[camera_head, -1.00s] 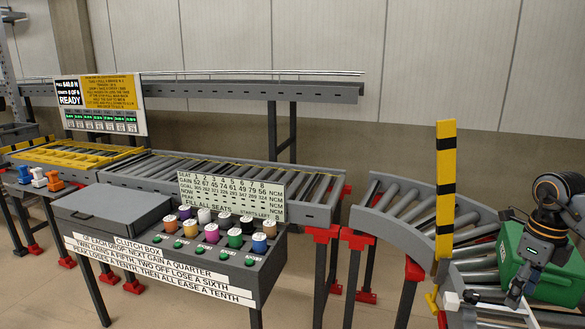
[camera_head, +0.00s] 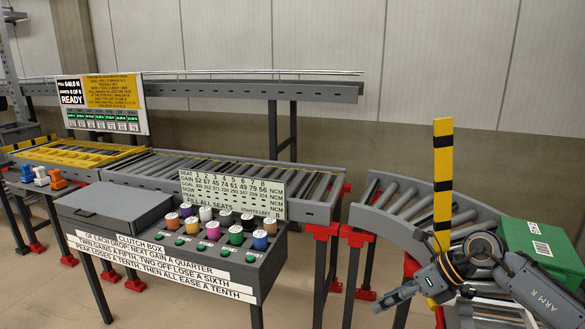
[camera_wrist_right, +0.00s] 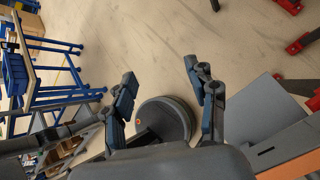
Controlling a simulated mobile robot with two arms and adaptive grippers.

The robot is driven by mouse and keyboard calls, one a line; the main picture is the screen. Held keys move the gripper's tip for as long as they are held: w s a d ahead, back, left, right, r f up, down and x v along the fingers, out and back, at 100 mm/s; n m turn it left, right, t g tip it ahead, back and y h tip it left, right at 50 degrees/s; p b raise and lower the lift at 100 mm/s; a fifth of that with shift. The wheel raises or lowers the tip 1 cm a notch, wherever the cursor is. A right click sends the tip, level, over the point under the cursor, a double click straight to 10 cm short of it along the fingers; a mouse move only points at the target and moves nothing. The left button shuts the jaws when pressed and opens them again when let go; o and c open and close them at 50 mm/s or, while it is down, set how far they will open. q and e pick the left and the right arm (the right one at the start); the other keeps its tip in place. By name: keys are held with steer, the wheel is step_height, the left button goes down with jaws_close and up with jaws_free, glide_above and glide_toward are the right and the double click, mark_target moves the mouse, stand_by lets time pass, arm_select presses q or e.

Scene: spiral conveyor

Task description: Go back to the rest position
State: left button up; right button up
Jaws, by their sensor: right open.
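My right arm comes in from the right in the head view, and my right gripper (camera_head: 398,292) is in front of the curved conveyor, near the striped post. My left gripper is not in view.
A green box (camera_head: 538,248) sits on the curved conveyor (camera_head: 480,213) behind my right arm. A yellow and black post (camera_head: 443,170) stands beside it. The clutch box (camera_head: 150,262) with several coloured knobs is at front left. A straight roller conveyor (camera_head: 320,210) runs behind.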

steer(key=s+a+r+m+t+y, duration=0.1)
steer(key=a+r+m+t+y, duration=0.3)
steer(key=a, duration=0.4)
steer(key=s+a+r+m+t+y, duration=0.25)
steer(key=a+r+m+y, duration=0.2)
steer(key=a, duration=0.35)
steer(key=d+f+m+t+h, duration=0.3)
steer(key=d+m+t+h, duration=0.25)
steer(key=m, duration=0.45)
steer(key=d+f+m+t+h, duration=0.4)
steer(key=m+h, duration=0.3)
steer(key=m, duration=0.4)
steer(key=s+d+f+m+g+h, duration=0.4)
steer(key=s+d+f+m+g, duration=0.15)
steer(key=f+m, duration=0.2)
steer(key=s+f+m+g, duration=0.2)
steer(key=s+f+g, duration=0.4)
steer(key=s, duration=0.6)
steer(key=s+f+m+g, duration=0.35)
steer(key=s+f, duration=0.55)
steer(key=s, duration=0.3)
step_height(320, 180, down, 24)
steer(key=g, duration=0.2)
steer(key=s+d+f, duration=0.2)
steer(key=s+f, duration=0.6)
steer(key=s, duration=0.1)
steer(key=s+d+f+n+g, duration=0.1)
steer(key=s+d+f, duration=0.1)
steer(key=s+f, duration=0.7)
